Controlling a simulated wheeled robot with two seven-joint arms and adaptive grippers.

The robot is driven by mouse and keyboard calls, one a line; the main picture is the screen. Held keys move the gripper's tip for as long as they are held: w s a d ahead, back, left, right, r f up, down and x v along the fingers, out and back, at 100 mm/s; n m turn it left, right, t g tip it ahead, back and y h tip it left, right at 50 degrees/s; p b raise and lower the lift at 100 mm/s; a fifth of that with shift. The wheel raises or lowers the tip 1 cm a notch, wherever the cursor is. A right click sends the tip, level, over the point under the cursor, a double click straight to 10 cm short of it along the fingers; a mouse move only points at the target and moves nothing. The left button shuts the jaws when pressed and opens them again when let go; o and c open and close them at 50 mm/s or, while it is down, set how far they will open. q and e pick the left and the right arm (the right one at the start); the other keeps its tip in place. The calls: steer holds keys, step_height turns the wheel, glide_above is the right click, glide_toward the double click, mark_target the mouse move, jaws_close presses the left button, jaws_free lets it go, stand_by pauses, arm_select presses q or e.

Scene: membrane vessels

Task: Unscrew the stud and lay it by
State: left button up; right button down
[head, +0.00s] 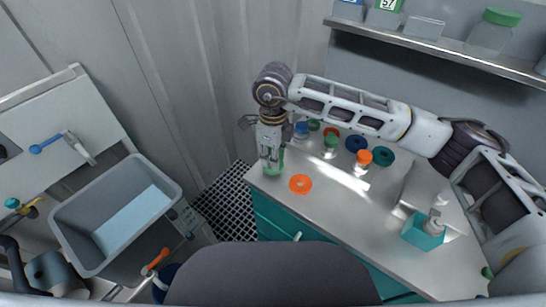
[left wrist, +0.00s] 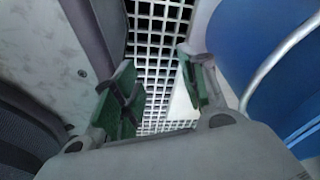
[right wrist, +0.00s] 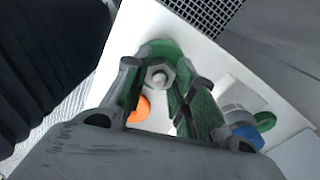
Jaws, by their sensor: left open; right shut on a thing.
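My right gripper (head: 271,162) points down at the far left corner of the worktop (head: 335,205). Its fingers are shut on a grey hexagonal piece with a round middle, which looks like the stud (right wrist: 158,76). The stud stands at a green round part (right wrist: 160,48) on the worktop. The green part also shows under the gripper in the head view (head: 274,171). The fingers hide the stud's sides. My left gripper (left wrist: 160,85) is open and empty above a floor grating in the left wrist view. I cannot make it out in the head view.
An orange ring (head: 300,184) lies flat right of the gripper. Behind are a green-capped vessel (head: 330,143), an orange-capped vessel (head: 364,158), a blue ring (head: 355,143) and a teal ring (head: 383,156). A teal box (head: 423,233) stands right. The front middle worktop is clear.

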steer(key=shift+n+b, duration=0.6)
steer(key=shift+n, duration=0.5)
arm_select(q)
steer(key=shift+w+d+r+b, duration=0.15)
steer(key=shift+w+d+r, duration=0.1)
steer(key=shift+w+d, duration=0.65)
steer(key=shift+w+d+r+b, duration=0.15)
steer(key=shift+w+d+r, duration=0.1)
steer(key=shift+w+d, duration=0.6)
arm_select(e)
steer(key=c, duration=1.1)
jaws_free()
steer(key=shift+c, duration=0.2)
steer(key=shift+o, duration=0.2)
arm_select(q)
steer(key=shift+w+a+r+p, duration=0.4)
steer(key=shift+a+r+p, duration=0.15)
steer(key=shift+r+p, duration=0.25)
arm_select(e)
steer(key=shift+r, duration=2.3)
